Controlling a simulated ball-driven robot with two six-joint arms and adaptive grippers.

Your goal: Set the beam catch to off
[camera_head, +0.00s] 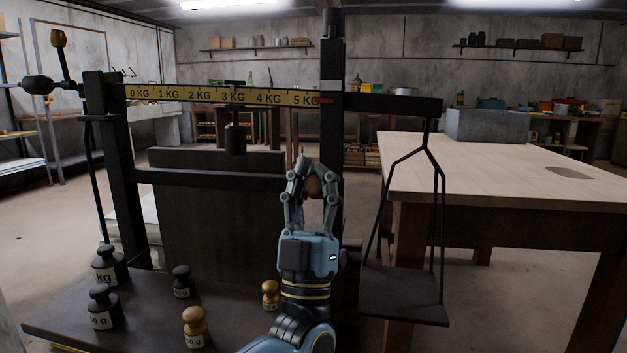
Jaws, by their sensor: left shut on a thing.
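The beam scale has a yellow marked beam (210,95) running across its dark frame (118,180). A dark sliding weight (235,138) hangs from the beam near the 3 KG mark. My left gripper (314,172) stands in front of the scale's right post (331,110), fingers pointing up. It is shut on a brown rounded knob (313,187). The fingers partly cover the knob, and I cannot tell for certain whether it belongs to the beam catch. My right gripper is out of view.
Several dark weights (104,306) and brass weights (195,326) stand on the scale's dark platform (150,318). A hanging pan (404,294) is right of my gripper. A wooden table (480,180) with a grey block (487,125) stands at the right.

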